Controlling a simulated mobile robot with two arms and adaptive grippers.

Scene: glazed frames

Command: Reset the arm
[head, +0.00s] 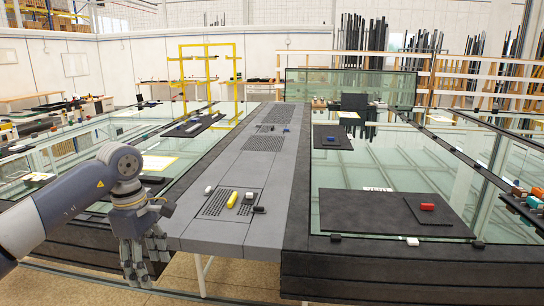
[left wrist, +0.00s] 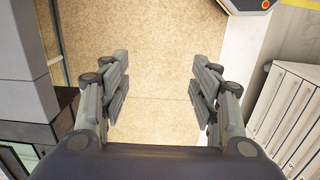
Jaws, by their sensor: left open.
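My left arm comes in from the left in the head view. Its gripper (head: 146,262) hangs fingers down in front of the near edge of the worktable, to the left of the grey middle strip. In the left wrist view the left gripper (left wrist: 160,92) has its two fingers wide apart with only the tan floor (left wrist: 160,60) between them. It is open and empty. My right gripper shows in neither view.
The grey strip (head: 262,160) holds a yellow piece (head: 232,200) and small white and black pieces. A glass top with a dark mat (head: 350,213) and a red block (head: 427,207) lies to the right. A grey cabinet (left wrist: 290,115) stands right in the left wrist view.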

